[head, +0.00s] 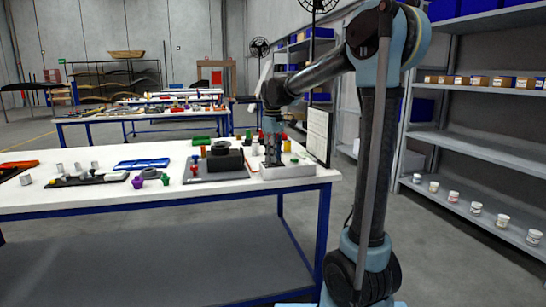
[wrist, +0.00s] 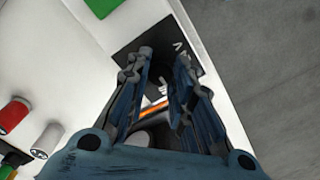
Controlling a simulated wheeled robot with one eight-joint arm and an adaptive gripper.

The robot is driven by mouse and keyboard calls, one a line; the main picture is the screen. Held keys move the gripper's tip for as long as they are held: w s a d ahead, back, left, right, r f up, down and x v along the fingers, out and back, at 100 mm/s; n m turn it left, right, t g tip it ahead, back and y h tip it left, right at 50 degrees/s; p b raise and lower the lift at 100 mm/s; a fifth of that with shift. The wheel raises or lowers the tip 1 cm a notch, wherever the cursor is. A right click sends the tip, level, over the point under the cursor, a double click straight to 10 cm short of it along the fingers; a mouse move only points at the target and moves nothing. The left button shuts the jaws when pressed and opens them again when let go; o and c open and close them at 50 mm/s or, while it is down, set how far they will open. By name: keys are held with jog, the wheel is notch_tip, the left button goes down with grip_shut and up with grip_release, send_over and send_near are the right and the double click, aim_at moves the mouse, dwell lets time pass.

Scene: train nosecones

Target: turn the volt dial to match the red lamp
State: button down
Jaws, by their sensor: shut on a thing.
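My gripper (wrist: 165,78) points down over a dark panel (wrist: 180,48) with small white markings, partly cut off by the fingers. The fingers are closed on the volt dial; a dark part with an orange stripe (wrist: 153,107) shows between them. Most of the dial is hidden by the fingers, so its setting cannot be read. In the head view my gripper (head: 273,150) is at the pale box (head: 289,172) on the table's right end. I cannot tell which small coloured piece is the red lamp.
A dark block on a grey plate (head: 215,178) is left of the pale box. A blue tray (head: 142,163) and small parts lie further left. The table edge is close on the right.

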jog(key=m, duration=0.5)
jog(key=shift+w, duration=0.15)
jog(key=shift+m, duration=0.4)
jog(key=c, duration=1.4)
grip_release()
jog(key=shift+o, duration=0.2)
notch_tip(320, 180, up, 12)
